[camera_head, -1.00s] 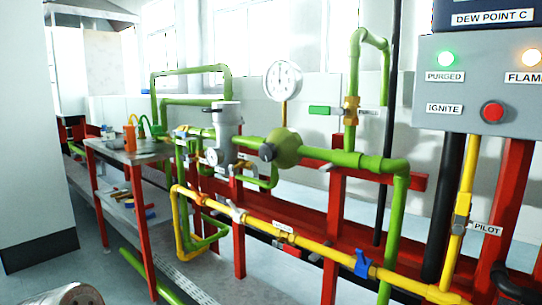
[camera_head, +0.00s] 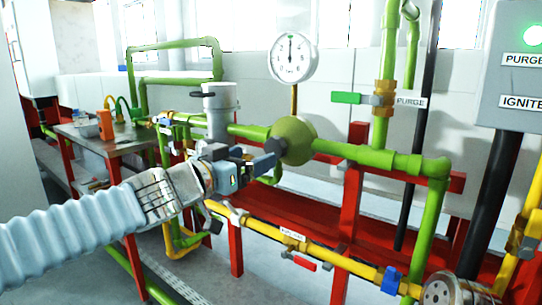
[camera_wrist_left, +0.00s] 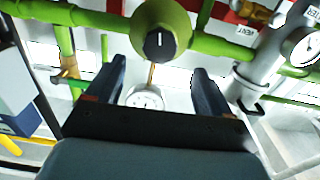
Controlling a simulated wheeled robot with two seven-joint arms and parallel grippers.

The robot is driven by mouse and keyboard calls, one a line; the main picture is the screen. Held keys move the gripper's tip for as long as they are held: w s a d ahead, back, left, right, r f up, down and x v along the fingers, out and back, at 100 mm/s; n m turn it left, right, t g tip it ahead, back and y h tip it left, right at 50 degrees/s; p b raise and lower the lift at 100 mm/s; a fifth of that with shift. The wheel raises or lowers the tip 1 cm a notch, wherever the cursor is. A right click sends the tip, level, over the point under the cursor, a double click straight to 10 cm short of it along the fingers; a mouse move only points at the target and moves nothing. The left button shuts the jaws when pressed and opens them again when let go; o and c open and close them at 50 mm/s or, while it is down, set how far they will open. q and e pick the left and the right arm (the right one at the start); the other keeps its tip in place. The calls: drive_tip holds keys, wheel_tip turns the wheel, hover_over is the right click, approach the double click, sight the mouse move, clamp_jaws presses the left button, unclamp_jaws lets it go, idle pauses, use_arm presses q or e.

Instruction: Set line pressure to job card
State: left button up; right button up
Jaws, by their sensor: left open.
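The green dome-shaped regulator (camera_head: 298,141) sits on the green pipe, with a black knob (camera_head: 272,147) on its front. The round white gauge (camera_head: 291,57) stands above it on a thin stem; its dark needle points about straight up. My left gripper (camera_head: 260,157) is at the knob's near side in the head view and partly covers it. In the left wrist view, the knob (camera_wrist_left: 160,43) with its white mark shows beyond the open, empty fingers (camera_wrist_left: 158,76), apart from them. The gauge (camera_wrist_left: 146,98) shows between the fingers. No job card is in view. My right gripper is not in view.
A grey cylindrical filter (camera_head: 220,108) stands left of the regulator. A green-handled valve (camera_head: 347,98) tagged PURGE is at right. A yellow pipe (camera_head: 330,257) runs below, with red and blue handles. The grey control panel (camera_head: 510,75) stands at far right.

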sight(272, 149)
use_arm(q)
drive_tip(key=x, duration=0.7)
drive_tip(key=shift+w+d, duration=0.25)
drive_tip(key=shift+w, duration=0.05)
drive_tip(key=c, duration=1)
drive_tip(key=shift+m, duration=2.2)
drive_tip(key=shift+c, duration=0.2)
drive_tip(key=o, duration=1)
drive_tip(key=shift+o, duration=0.2)
